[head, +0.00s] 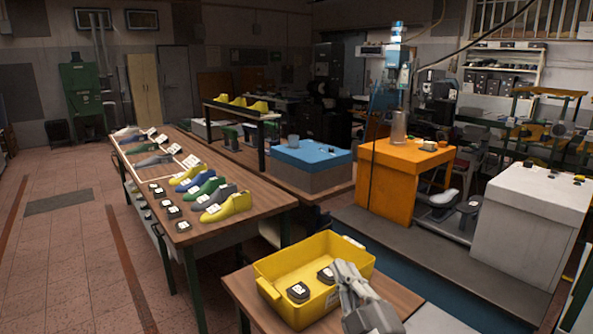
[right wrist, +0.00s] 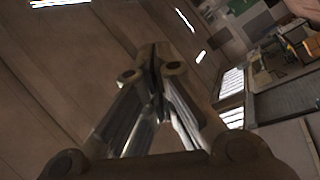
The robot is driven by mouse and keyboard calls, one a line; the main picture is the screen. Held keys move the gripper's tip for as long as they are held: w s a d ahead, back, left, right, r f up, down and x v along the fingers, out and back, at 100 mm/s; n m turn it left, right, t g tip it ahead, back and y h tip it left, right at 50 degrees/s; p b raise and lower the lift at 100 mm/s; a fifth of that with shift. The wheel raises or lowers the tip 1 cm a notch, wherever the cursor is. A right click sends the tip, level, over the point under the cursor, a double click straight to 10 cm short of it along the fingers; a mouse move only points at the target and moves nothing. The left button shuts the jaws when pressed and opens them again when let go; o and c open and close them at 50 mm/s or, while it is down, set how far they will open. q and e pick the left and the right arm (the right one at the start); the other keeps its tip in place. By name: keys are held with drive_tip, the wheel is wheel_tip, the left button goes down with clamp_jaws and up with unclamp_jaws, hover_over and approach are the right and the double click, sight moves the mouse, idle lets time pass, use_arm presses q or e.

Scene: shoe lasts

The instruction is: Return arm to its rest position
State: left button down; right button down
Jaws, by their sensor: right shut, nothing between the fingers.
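My right gripper (head: 345,275) shows in the head view at the bottom, at the right side of the yellow crate (head: 268,288). In the picture its fingertips overlap the crate's right part; I cannot tell whether they touch it. In the right wrist view the same gripper (right wrist: 158,55) is shut, its fingertips together, with nothing between them. That view looks toward the ceiling and a far wall. My left gripper is not in view.
The crate stands on a small wooden table (head: 238,286) and holds dark blocks with white labels (head: 298,292). A long table (head: 262,198) at the left carries colored shoe lasts (head: 228,207). An orange bench (head: 385,200) and a white bench (head: 525,235) stand at the right. The tiled floor (head: 60,250) at the left is clear.

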drive_tip(key=s+d+f+m+g+h, duration=0.3)
drive_tip(key=s+d+f+m+g, duration=0.15)
drive_tip(key=f, duration=0.55)
drive_tip(key=s+d+f+m+g+h, duration=0.35)
drive_tip(key=s+d+f+m, duration=0.2)
drive_tip(key=f, duration=0.35)
drive_tip(key=s+d+f+m+g, duration=0.1)
drive_tip(key=s+f+g, duration=0.35)
drive_tip(key=s, duration=0.65)
drive_tip(key=s+f+m+g, duration=0.1)
drive_tip(key=s+f+g, duration=0.4)
drive_tip(key=s, duration=0.6)
drive_tip(key=s+f+b+x, duration=0.1)
drive_tip(key=s+b+x, duration=0.2)
drive_tip(key=x, duration=0.9)
drive_tip(key=s+a+b+x, duration=0.1)
drive_tip(key=s+b+x, duration=0.15)
drive_tip(key=x, duration=0.85)
drive_tip(key=s+f+b+x, duration=0.1)
drive_tip(key=s+b+x, duration=0.25)
drive_tip(key=x, duration=0.85)
drive_tip(key=s+d+f+g+b, duration=0.1)
drive_tip(key=s+f+b, duration=0.4)
drive_tip(key=f, duration=0.8)
drive_tip(key=s+d+f+b, duration=0.2)
drive_tip(key=s+f+b, duration=0.3)
drive_tip(key=s+f, duration=0.6)
wheel_tip(320, 180, down, 3)
drive_tip(key=shift+s+r+g, duration=0.2)
drive_tip(key=shift+g, duration=0.15)
